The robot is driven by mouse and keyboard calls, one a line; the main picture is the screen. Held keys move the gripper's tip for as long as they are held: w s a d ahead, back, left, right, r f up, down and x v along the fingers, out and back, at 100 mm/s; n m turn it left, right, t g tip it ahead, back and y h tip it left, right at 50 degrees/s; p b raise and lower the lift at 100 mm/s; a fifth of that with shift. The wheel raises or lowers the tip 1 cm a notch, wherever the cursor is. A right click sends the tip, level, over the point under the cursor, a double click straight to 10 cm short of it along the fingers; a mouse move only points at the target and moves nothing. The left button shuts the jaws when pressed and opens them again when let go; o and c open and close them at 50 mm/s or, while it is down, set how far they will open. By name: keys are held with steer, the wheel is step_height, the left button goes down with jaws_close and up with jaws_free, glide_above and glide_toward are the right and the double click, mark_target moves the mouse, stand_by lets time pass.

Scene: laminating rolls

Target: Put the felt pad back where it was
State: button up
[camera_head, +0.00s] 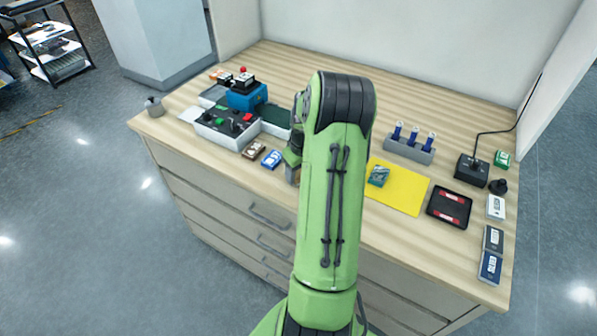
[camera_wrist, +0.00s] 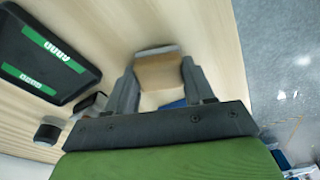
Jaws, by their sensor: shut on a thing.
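My gripper (camera_wrist: 160,88) is shut on a tan block with a pale grey far side (camera_wrist: 158,70), which looks like the felt pad. One finger is on each side of it. In the head view, my gripper (camera_head: 293,160) is low over the front part of the bench, left of my arm and mostly hidden by it. A bit of the tan block (camera_head: 292,175) shows below it. I cannot tell whether the block touches the bench. Part of a blue thing (camera_wrist: 173,104) shows close to the block in the wrist view.
A brown item (camera_head: 254,150) and a blue item (camera_head: 271,158) lie left of my gripper, by a control box (camera_head: 215,133). A yellow sheet (camera_head: 412,190) bears a teal item (camera_head: 378,176). A black tray with green labels (camera_wrist: 45,60) shows in the wrist view. The bench's front edge is close.

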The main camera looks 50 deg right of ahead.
steer(key=shift+f, duration=0.1)
steer(key=o, duration=0.9)
steer(key=shift+o, duration=0.2)
